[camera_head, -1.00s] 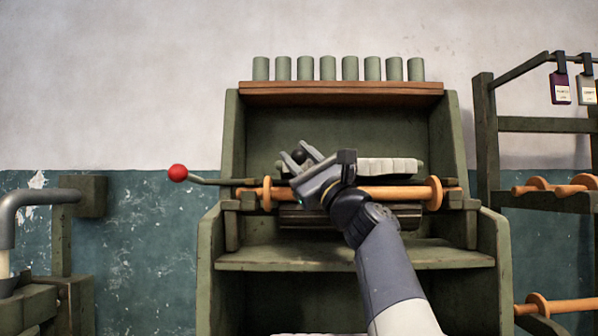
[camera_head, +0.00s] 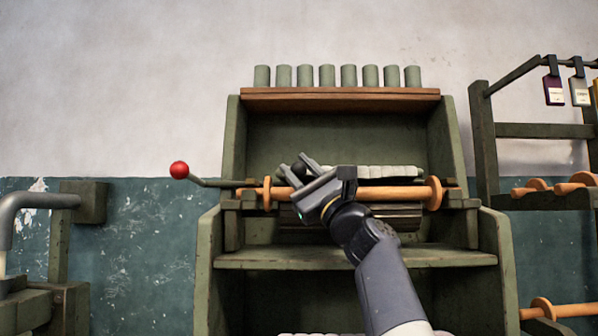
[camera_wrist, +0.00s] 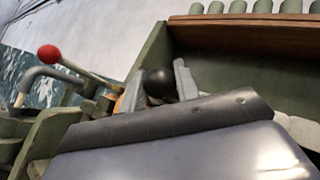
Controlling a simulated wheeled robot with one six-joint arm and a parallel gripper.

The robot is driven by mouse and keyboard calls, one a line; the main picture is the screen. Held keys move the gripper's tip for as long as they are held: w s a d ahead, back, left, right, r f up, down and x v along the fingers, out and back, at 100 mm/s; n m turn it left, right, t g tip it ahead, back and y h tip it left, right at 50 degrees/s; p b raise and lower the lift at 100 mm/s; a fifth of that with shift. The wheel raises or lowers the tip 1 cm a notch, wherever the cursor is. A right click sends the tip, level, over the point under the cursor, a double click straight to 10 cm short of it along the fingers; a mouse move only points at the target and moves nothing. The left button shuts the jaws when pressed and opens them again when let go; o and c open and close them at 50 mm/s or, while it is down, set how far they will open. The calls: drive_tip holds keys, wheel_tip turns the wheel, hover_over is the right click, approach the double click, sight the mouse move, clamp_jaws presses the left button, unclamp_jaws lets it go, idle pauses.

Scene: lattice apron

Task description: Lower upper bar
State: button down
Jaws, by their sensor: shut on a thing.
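The upper bar carries a row of pale blocks (camera_head: 395,172) and runs across the green frame, partly hidden by my gripper. It sits just above and behind a wooden roller (camera_head: 400,193). A black ball knob (camera_head: 299,168) is at the bar's left part. My gripper (camera_head: 295,166) is shut on this knob, one finger on each side. In the wrist view the black knob (camera_wrist: 158,84) shows between the two grey fingers. How the knob joins the bar is hidden.
A lever with a red ball (camera_head: 179,170) sticks out left of the frame. A brown shelf (camera_head: 340,100) with several grey-green cylinders is above. A lower green ledge (camera_head: 440,257) is below. A rack with tags (camera_head: 553,90) stands right, a grey pipe (camera_head: 40,202) left.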

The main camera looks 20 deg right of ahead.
drive_tip(key=shift+w+f, duration=0.15)
drive_tip(key=shift+f, duration=0.15)
drive_tip(key=c, duration=1.5)
unclamp_jaws()
drive_tip(key=o, duration=0.4)
drive_tip(key=shift+r, duration=0.15)
drive_tip(key=shift+s, duration=0.2)
drive_tip(key=b+v, duration=0.1)
drive_tip(key=v, duration=0.9)
drive_tip(key=shift+s+d+f, duration=0.15)
drive_tip(key=shift+s+f, duration=0.1)
drive_tip(key=p+x, duration=0.1)
drive_tip(key=x, duration=1)
